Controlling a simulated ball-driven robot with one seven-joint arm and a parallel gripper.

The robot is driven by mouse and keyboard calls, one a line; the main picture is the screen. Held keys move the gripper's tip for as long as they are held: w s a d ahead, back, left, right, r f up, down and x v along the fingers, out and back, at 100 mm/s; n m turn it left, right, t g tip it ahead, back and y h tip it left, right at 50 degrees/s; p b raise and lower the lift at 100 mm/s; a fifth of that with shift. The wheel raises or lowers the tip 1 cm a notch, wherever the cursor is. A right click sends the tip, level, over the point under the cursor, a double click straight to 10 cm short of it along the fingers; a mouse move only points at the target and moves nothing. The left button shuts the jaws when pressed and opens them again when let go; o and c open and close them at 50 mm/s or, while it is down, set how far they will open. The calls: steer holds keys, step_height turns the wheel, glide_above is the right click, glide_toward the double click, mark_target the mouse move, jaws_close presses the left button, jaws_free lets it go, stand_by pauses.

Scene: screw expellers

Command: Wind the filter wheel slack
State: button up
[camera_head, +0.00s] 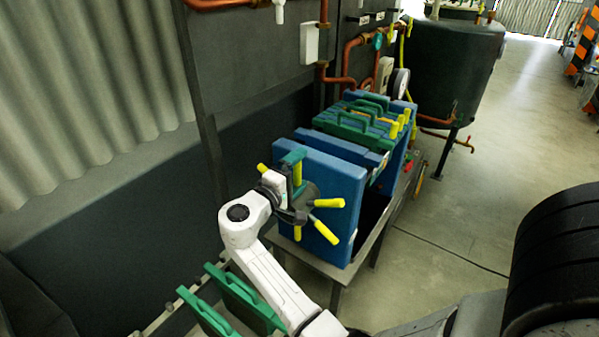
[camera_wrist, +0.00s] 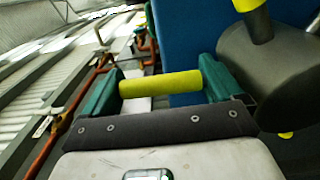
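The filter wheel has a dark grey hub (camera_head: 322,190) with yellow handles (camera_head: 329,203) around it, and it stands before the near blue plate (camera_head: 340,185). My gripper (camera_head: 295,174) is at the wheel's upper left side. In the wrist view my gripper (camera_wrist: 161,84) has its green fingers wide apart. One yellow handle (camera_wrist: 160,84) lies lengthwise across the gap between them. Its ends reach close to both fingers; whether they touch I cannot tell. The grey hub (camera_wrist: 285,85) is at the right in the wrist view. My wrist partly hides the wheel in the head view.
More plates with green handles (camera_head: 352,125) stand behind, in a grey metal frame (camera_head: 368,240). A dark tank (camera_head: 450,70) and copper pipes (camera_head: 350,55) are at the back.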

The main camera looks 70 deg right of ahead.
steer(key=shift+o, duration=0.5)
steer(key=shift+a, duration=0.1)
steer(key=shift+w+a+f, duration=0.1)
steer(key=shift+a, duration=0.2)
steer(key=b+v, duration=0.2)
steer(key=v, duration=0.8)
